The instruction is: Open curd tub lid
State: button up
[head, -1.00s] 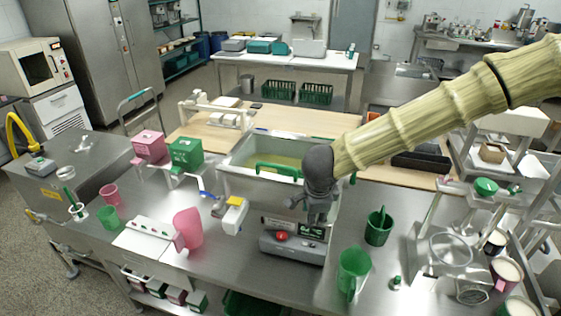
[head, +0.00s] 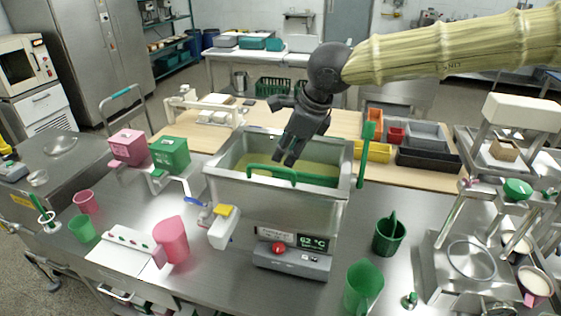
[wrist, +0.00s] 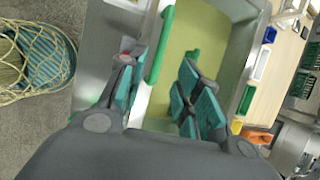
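I cannot make out a separate lid. My gripper (head: 288,155) hangs tilted down over the tub, its fingers near the green bar. Contact with the bar cannot be told.
A control box (head: 290,262) showing 62 °C is in front of the tub. A pink cup (head: 171,240), a green jug (head: 363,288) and another green jug (head: 389,236) stand on the bench. Trays (head: 425,158) lie behind right. A metal stand (head: 470,262) is at right.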

aim_at(278, 168)
jog(key=shift+p+x, duration=0.4)
jog(key=shift+x, duration=2.55)
jog(key=shift+c, duration=0.2)
grip_shut()
